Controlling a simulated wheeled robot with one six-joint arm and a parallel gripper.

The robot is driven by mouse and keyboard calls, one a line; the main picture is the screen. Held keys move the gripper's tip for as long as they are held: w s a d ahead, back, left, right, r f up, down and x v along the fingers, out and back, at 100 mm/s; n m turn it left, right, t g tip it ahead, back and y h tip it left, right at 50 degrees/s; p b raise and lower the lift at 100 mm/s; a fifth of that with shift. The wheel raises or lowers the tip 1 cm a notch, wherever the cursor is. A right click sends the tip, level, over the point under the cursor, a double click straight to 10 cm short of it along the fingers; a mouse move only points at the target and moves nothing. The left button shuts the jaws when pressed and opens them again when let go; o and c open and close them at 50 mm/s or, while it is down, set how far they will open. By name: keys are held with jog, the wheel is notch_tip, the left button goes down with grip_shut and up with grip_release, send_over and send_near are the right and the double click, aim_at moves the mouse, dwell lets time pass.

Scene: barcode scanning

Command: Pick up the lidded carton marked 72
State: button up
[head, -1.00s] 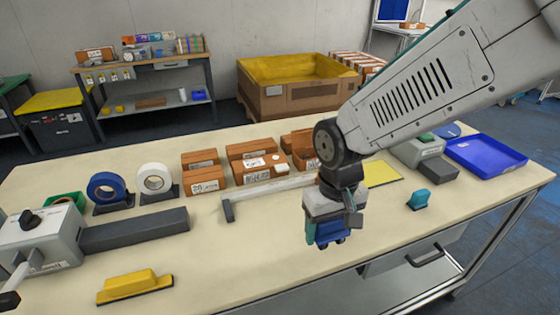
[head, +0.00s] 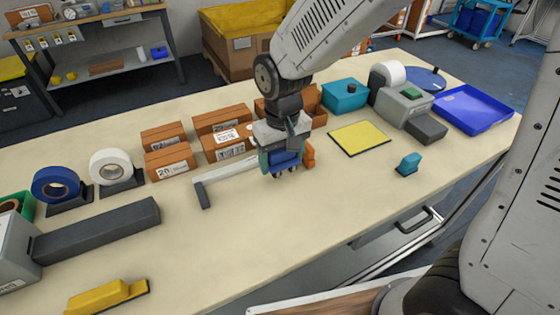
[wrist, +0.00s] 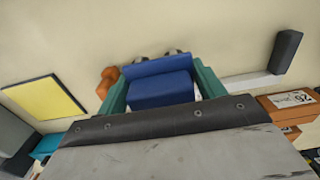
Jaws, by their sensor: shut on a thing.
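My gripper (head: 281,172) is above the table near the right end of a white bar, in front of the carton rows. Its teal fingers (wrist: 208,82) are shut on a blue block-like thing (wrist: 160,90), with two dark round parts at its end. Brown cartons stand in rows, including a front-left carton (head: 172,162), a back-left carton (head: 164,137), a middle front carton (head: 225,149) and a middle back carton (head: 222,119). Further brown cartons are partly hidden behind my arm. Labels are too small to read surely; I cannot tell which is marked 72.
The white bar (head: 228,173) with a dark end lies before the cartons. A small orange thing (head: 309,155) stands beside my gripper. A yellow mat (head: 360,138), teal lidded box (head: 345,95) and blue tray (head: 472,110) are right.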

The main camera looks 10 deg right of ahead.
aim_at(283, 180)
notch_tip(283, 180, down, 3)
jog(key=shift+d+f, duration=0.1)
jog(key=shift+f, duration=0.05)
jog(key=shift+s+f, duration=0.2)
jog(key=shift+f, duration=0.35)
jog(key=shift+c, duration=1.1)
jog(key=o, duration=1.4)
jog(key=shift+w+f, duration=0.1)
jog(key=shift+f, duration=0.05)
jog(key=shift+c, duration=0.2)
jog(key=shift+r, duration=0.2)
